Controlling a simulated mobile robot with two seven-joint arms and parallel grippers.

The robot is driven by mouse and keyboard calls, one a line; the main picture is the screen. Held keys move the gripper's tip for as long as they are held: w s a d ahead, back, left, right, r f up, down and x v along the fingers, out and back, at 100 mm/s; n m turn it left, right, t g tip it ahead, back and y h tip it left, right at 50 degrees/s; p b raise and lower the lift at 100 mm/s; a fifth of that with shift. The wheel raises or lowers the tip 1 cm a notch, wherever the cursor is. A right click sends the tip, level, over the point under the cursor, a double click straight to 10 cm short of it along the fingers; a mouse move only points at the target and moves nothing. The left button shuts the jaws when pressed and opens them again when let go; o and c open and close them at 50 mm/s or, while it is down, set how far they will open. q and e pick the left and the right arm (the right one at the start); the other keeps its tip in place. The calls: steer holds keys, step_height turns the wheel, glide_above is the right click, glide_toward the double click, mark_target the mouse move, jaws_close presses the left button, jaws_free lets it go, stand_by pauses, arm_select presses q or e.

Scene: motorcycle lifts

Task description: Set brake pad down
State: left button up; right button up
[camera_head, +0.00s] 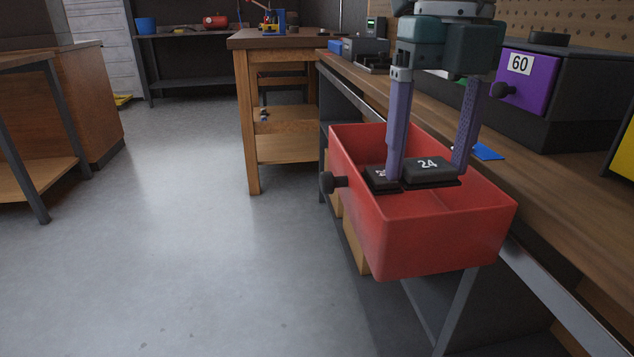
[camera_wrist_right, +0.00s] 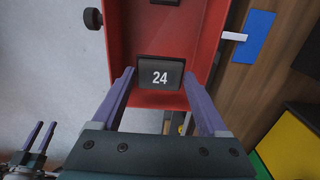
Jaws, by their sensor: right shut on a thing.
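A black brake pad marked 24 (camera_head: 431,169) sits between the fingers of my right gripper (camera_head: 428,176), which is shut on it. It also shows in the right wrist view (camera_wrist_right: 160,76) between the purple fingertips (camera_wrist_right: 158,82). The pad is within the outline of a red open-topped drawer (camera_head: 440,237); whether it touches the drawer floor or divider I cannot tell. A second dark pad (camera_head: 380,182) lies beside it, partly hidden by a finger. My left gripper (camera_wrist_right: 38,134) shows small at the lower left of the right wrist view, fingers apart and empty.
The red drawer has a black knob (camera_head: 328,182) and sticks out past the workbench (camera_head: 555,205). A purple drawer marked 60 (camera_head: 526,82) is in a dark cabinet on the bench. A blue card (camera_head: 487,152) lies nearby. Open floor (camera_head: 200,230) is at left.

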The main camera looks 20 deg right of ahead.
mark_target(426, 164)
steer(key=shift+f+b, duration=0.5)
steer(key=shift+f, duration=2.85)
steer(key=o, duration=1.4)
steer(key=shift+f, duration=0.15)
steer(key=shift+c, duration=0.2)
steer(key=shift+r, duration=0.3)
step_height(426, 164, up, 11)
steer(key=shift+w+p, duration=0.1)
steer(key=shift+p, duration=1)
steer(key=shift+r, duration=0.4)
